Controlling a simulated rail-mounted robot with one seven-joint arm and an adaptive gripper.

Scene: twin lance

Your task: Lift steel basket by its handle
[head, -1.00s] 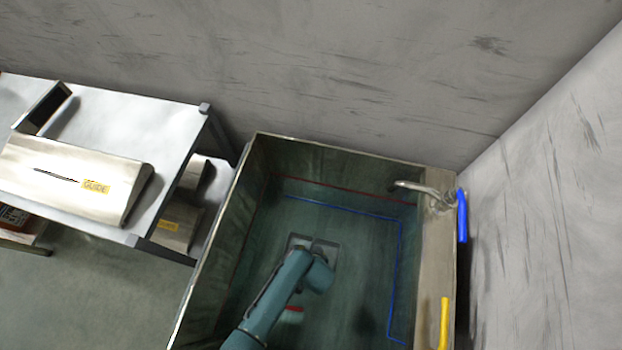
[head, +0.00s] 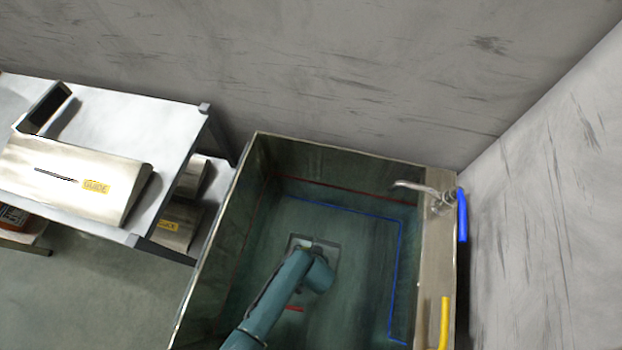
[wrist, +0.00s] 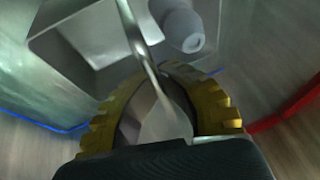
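The steel basket (head: 333,252) is deep inside the sink, largely hidden in the head view by my arm. In the wrist view the open steel basket (wrist: 62,45) lies beyond my fingers, with a grey rounded object (wrist: 183,30) at its side. Its thin metal handle (wrist: 140,42) runs down from the top and passes between my yellow fingers. My gripper (wrist: 160,73) has its fingers curled together around the handle, with the tips at or very near contact. My gripper is hidden in the head view. I cannot tell whether the basket is clear of the sink floor.
The sink's walls (head: 230,225) surround my arm closely. A faucet (head: 425,190) juts in from the right ledge, beside a blue bar (head: 462,215) and a yellow bar (head: 443,322). A metal table (head: 165,125) stands to the left.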

